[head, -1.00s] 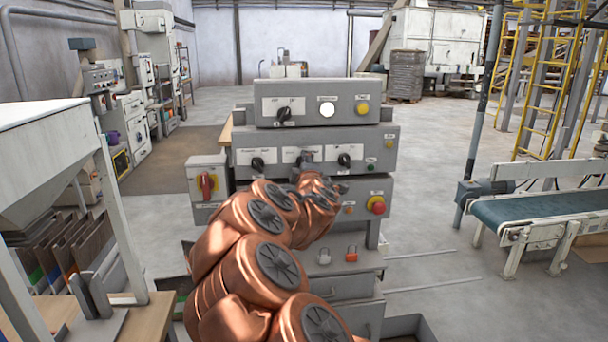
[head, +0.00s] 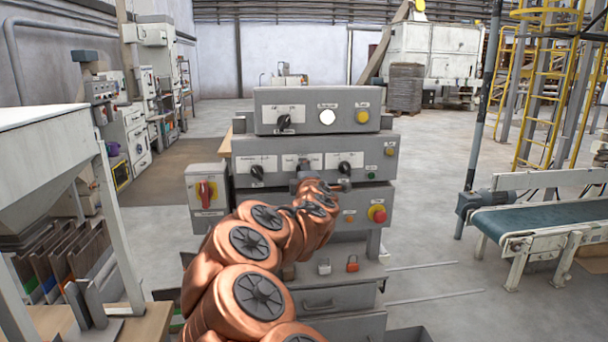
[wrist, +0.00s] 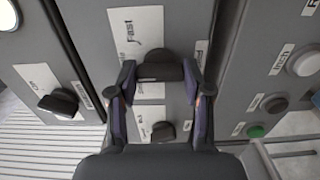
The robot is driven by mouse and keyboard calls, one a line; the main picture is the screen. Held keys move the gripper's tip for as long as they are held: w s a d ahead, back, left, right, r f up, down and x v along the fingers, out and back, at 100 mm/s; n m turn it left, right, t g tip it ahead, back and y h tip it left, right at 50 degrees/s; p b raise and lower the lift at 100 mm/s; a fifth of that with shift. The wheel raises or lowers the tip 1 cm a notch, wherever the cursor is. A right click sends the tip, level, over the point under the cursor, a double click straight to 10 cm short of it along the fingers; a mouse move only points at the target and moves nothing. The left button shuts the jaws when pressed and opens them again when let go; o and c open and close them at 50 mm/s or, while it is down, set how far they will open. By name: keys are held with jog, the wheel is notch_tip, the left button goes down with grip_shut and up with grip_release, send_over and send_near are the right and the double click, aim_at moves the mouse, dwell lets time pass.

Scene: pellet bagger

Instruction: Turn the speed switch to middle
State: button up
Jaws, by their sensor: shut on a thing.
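The speed switch (wrist: 152,66) is a black knob on a white plate marked "Fast", on a grey panel in the wrist view. My gripper (wrist: 161,74) has one finger on each side of this knob and is shut on it. The knob's bar lies across the wrist picture between the fingertips. In the head view my gripper (head: 308,182) is at the middle of the cabinet's second panel (head: 320,145). It hides most of the switch there, so the pointer's setting cannot be read.
A second knob (wrist: 163,131) sits close by on the same panel. Another knob marked "On" (wrist: 58,103) is on the neighbouring panel, with several push buttons opposite. A red rotary switch (head: 206,190) and a red stop button (head: 378,213) flank the arm. A conveyor (head: 540,215) stands right.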

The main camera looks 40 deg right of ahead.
jog(key=o, duration=1.2)
jog(key=shift+c, duration=0.2)
jog(key=v, duration=1.2)
